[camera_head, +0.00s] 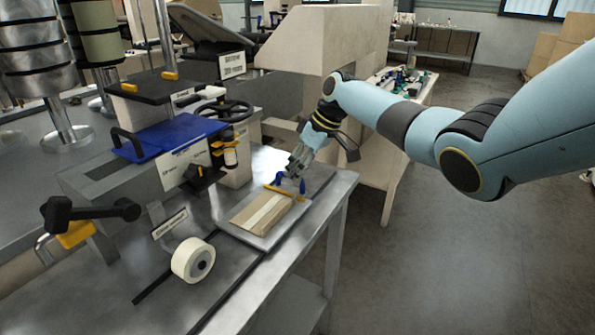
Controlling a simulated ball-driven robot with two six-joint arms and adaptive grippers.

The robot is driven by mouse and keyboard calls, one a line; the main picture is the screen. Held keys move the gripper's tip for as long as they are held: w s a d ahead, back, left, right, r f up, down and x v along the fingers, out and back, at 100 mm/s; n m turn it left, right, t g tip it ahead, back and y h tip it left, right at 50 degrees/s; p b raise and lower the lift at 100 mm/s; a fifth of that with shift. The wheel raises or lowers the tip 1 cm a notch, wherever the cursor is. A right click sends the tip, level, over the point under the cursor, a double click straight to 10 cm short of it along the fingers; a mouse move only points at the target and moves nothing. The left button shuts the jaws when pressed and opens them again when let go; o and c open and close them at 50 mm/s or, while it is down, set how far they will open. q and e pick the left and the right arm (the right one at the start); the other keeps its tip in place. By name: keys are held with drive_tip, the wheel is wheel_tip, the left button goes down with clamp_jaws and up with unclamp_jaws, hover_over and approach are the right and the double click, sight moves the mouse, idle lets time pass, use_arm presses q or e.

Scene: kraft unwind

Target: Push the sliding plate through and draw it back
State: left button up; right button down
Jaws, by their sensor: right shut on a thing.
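A flat grey plate (231,228) lies on the metal bench top near its right edge, with a tan kraft-coloured board (262,211) on it. I take it to be the sliding plate. A blue handle (302,186) with a yellow bar (287,192) stands at its far end. My right gripper (295,168) comes down from the upper right and is shut at the blue handle. The fingers hide part of the handle, so the exact grip is hard to see. My left gripper is out of view.
Left of the plate stand a machine with a blue cover (180,135), a black handwheel (230,111) and a white roll (193,260). A black crank handle (92,212) is farther left. A beige housing (325,45) rises behind. Open floor (430,260) lies to the right.

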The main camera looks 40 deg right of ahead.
drive_tip(key=c, duration=1.6)
unclamp_jaws()
drive_tip(key=shift+w+d+r, duration=0.1)
drive_tip(key=shift+w+d, duration=0.05)
drive_tip(key=shift+d, duration=0.05)
drive_tip(key=shift+o, duration=1.3)
drive_tip(key=shift+d, duration=0.1)
drive_tip(key=v, duration=1.1)
drive_tip(key=shift+s+r, duration=0.2)
drive_tip(key=shift+r, duration=0.15)
drive_tip(key=shift+f, duration=0.1)
